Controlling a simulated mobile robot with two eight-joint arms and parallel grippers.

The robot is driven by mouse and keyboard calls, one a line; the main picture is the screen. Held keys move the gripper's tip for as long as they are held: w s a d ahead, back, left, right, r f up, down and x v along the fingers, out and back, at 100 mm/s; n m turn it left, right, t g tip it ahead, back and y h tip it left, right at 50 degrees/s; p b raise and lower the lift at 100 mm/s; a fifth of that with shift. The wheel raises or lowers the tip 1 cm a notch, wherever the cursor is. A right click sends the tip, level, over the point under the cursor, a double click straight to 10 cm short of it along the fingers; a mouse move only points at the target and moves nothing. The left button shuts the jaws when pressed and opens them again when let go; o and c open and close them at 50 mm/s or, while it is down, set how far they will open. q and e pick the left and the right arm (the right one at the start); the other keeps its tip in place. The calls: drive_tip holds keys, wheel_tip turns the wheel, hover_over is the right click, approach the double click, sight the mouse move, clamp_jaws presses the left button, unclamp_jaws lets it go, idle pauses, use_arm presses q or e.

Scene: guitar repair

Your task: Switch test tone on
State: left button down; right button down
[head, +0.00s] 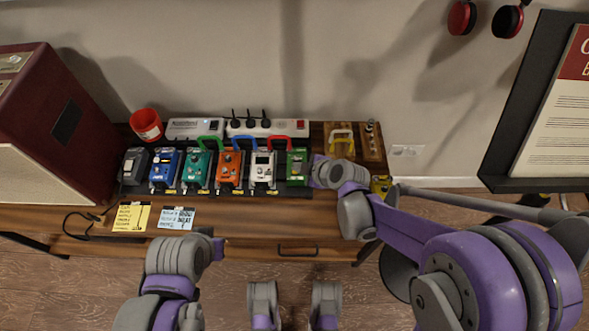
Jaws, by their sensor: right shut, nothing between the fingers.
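No label that I can read marks the test tone switch. A white box (195,128) with a small label stands at the back left of the bench. A white power strip (268,128) with black plugs and a red switch lies beside it. A row of pedals runs in front, ending at the right in a green pedal (297,168). My right gripper (316,165) is shut and empty, close to the right side of the green pedal; contact cannot be told. My left arm is low in the picture, in front of the bench; its fingers cannot be made out clearly.
Coloured cables bridge the pedals. A wooden panel (369,146) with a yellow cable stands at the right. A red cup (146,124) and a dark red amplifier (75,125) are at the left. Yellow (131,217) and blue (173,218) notes lie on the bench front, mostly clear.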

drive_tip(key=shift+f, duration=0.2)
idle(0.4)
drive_tip(key=shift+r, duration=0.1)
drive_tip(key=shift+r+p, duration=0.35)
drive_tip(key=shift+r, duration=0.25)
wheel_tip(320, 180, up, 6)
drive_tip(key=p, duration=0.4)
idle(1.3)
